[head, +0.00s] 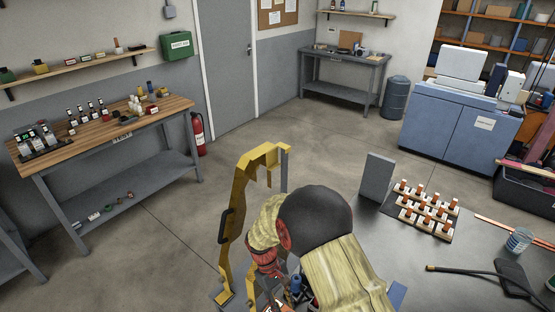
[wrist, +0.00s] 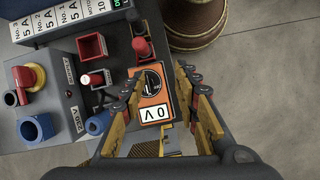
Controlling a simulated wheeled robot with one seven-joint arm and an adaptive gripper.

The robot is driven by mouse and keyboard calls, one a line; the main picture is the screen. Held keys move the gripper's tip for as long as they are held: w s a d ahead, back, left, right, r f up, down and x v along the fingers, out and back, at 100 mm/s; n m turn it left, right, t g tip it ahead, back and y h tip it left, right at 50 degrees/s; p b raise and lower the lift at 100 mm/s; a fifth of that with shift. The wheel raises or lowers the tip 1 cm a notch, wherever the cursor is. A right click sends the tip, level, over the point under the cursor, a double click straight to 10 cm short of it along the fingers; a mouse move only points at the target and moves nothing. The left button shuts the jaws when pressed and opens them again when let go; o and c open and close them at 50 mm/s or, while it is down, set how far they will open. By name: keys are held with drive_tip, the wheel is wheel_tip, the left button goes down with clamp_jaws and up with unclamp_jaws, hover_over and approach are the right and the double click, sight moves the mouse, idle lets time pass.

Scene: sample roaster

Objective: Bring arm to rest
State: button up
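My gripper (wrist: 160,78) shows in the wrist view with its two yellow-and-dark fingers spread apart. No object is visibly held between them. Beyond the fingers is an orange meter (wrist: 152,92) with a dial and a white label reading "0 V", upside down in the picture. In the head view my arm is bent in the lower middle, and my gripper cannot be made out there.
The wrist view shows a grey control box (wrist: 45,108) with a red knob (wrist: 32,76), close to the left finger. A wooden bench (head: 95,130) stands left; open floor lies between.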

drive_tip(key=s+d+r+m+t+y+b, duration=0.1)
drive_tip(key=s+d+r, duration=0.4)
drive_tip(key=r, duration=0.6)
drive_tip(key=s+d+r+m+t+y+b, duration=0.1)
drive_tip(key=s+d+r+m+t, duration=0.3)
drive_tip(key=r, duration=0.7)
drive_tip(key=s+d+r+m+t+y+b, duration=0.1)
drive_tip(key=s+d+r+m+t+b, duration=0.1)
drive_tip(key=s+d+r, duration=0.6)
drive_tip(key=shift+s+r+m+t, duration=0.25)
drive_tip(key=shift+r+m+t, duration=0.35)
drive_tip(key=shift+r+t, duration=0.9)
